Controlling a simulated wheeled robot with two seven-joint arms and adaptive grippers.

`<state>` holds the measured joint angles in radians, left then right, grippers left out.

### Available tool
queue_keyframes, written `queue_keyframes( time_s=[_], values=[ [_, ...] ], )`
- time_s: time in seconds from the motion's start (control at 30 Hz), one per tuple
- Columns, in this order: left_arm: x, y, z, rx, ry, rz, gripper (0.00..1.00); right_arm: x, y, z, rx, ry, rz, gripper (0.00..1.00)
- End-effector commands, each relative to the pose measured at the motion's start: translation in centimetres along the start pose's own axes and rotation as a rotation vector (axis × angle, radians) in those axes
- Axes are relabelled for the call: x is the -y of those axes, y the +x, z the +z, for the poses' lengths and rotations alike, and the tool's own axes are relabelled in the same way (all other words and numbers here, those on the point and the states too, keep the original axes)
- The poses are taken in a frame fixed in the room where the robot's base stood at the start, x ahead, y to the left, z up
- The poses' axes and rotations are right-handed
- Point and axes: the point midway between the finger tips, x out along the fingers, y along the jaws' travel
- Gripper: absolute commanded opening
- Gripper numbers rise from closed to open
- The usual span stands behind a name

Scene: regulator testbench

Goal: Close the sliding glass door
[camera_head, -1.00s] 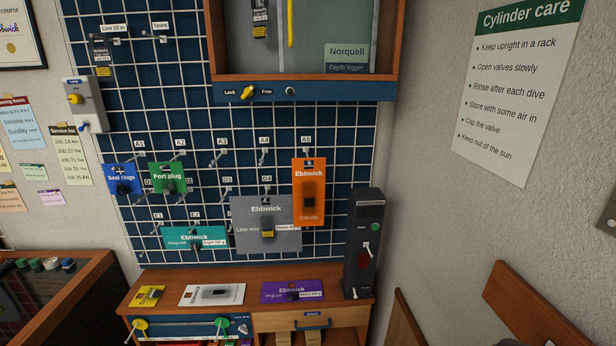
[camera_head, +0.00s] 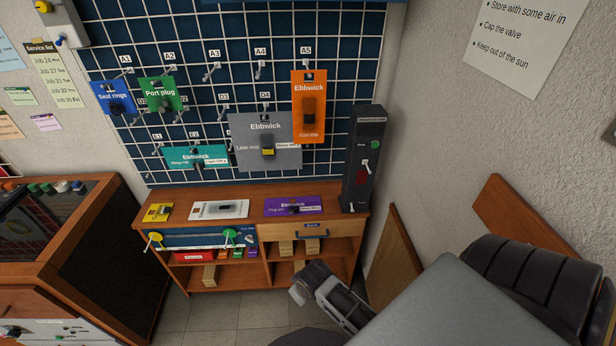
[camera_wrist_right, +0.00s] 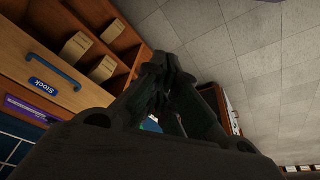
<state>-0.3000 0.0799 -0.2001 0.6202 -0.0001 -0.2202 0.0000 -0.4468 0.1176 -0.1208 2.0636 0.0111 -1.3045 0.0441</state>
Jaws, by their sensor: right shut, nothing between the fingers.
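No sliding glass door can be made out in the current views. The wall cabinet with the glass front, seen earlier at the top, is now above the head view. My right gripper (camera_head: 303,290) reaches in from the lower right in the head view, low in front of the wooden bench (camera_head: 180,274). In the right wrist view its fingers (camera_wrist_right: 168,68) are together with nothing between them. The bench's drawer with the blue "Stock" label (camera_wrist_right: 46,86) lies left of the fingers there. My left gripper is not in view.
A glass-topped display case (camera_head: 45,225) stands at the left. A dark upright device (camera_head: 363,160) stands at the bench's right end. Several packages hang on the blue grid wall, including an orange one (camera_head: 309,85). A wooden panel (camera_head: 393,255) leans at the right wall. The floor (camera_head: 225,318) before the bench is clear.

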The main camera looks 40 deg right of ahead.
Motion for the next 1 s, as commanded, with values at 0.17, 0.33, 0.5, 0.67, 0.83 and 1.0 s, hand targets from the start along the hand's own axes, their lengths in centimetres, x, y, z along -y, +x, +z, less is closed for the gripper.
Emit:
queue_keyframes(
  time_s=[0.17,0.33,0.5,0.67,0.83,1.0],
  values=[
    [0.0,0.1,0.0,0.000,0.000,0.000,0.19,-1.4,-5.4,-4.5,-0.061,0.047,0.016,0.00],
    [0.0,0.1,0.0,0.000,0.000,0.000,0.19,-3.0,-9.8,-8.7,-0.121,0.114,0.031,0.00],
    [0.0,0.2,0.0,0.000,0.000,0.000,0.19,-4.6,-13.1,-12.4,-0.178,0.180,0.041,0.00],
    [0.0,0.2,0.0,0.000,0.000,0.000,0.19,-6.1,-15.8,-15.8,-0.233,0.247,0.047,0.00],
    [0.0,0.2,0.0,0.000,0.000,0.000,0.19,-7.6,-18.4,-19.2,-0.289,0.318,0.047,0.00],
    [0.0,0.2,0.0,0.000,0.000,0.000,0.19,-9.1,-21.1,-22.5,-0.344,0.390,0.041,0.00]
  ],
)
